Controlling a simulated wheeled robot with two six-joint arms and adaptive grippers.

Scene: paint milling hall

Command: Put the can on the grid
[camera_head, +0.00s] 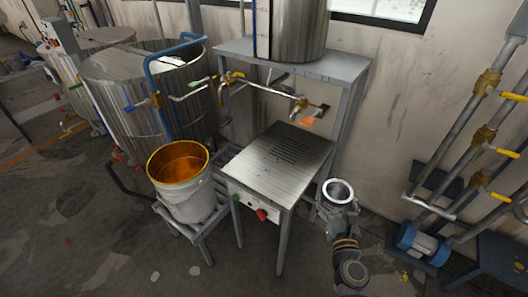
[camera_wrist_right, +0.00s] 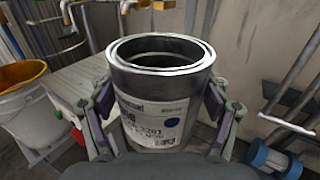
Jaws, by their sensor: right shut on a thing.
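The can (camera_head: 338,191) is an open metal tin, with a white printed label in the right wrist view (camera_wrist_right: 150,118). My right gripper (camera_head: 338,207) is shut on it, with one finger on each side, and holds it upright. The grid (camera_head: 282,148) is the slotted patch on top of a steel bench, to the left of the can in the head view. The can is beside the bench's right edge, apart from the grid. Nothing stands on the grid. My left gripper is not in view.
A bucket with orange contents (camera_head: 191,201) stands on a low stand left of the bench. Taps on pipes (camera_head: 262,88) reach out above the bench's rear. A shelf (camera_head: 333,68) carries a steel vessel behind. Pipes with yellow-handled valves (camera_head: 483,135) are at right.

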